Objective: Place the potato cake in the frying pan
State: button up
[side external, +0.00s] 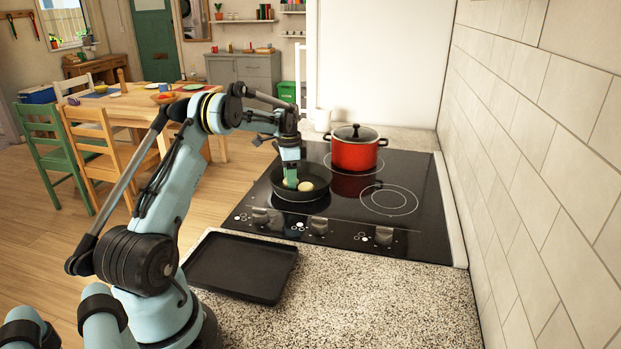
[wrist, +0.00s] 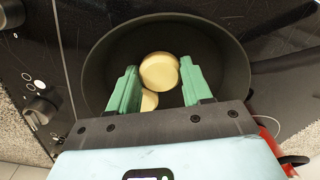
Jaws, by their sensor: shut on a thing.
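The black frying pan (side external: 318,180) sits on the front left of the hob. It fills much of the wrist view (wrist: 98,68). My gripper (side external: 291,184) points down inside the pan. In the wrist view, its green fingers (wrist: 159,68) are on either side of a round, pale yellow potato cake (wrist: 160,71), which they are shut on. The cake is inside the pan's outline; I cannot tell whether it touches the pan floor. A second pale cake (wrist: 150,101) lies below it in the wrist view, partly hidden. A pale cake (side external: 305,186) shows beside the fingers in the side view.
A red lidded pot (side external: 356,154) stands behind the pan to the right. An empty black tray (side external: 240,266) lies on the speckled counter in front. Control knobs (side external: 319,226) line the hob's front. The front-right hob area (side external: 389,201) is clear. A tiled wall (side external: 545,150) bounds the right.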

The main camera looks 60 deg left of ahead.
jog(key=shift+f, duration=0.15)
jog(key=o, duration=1)
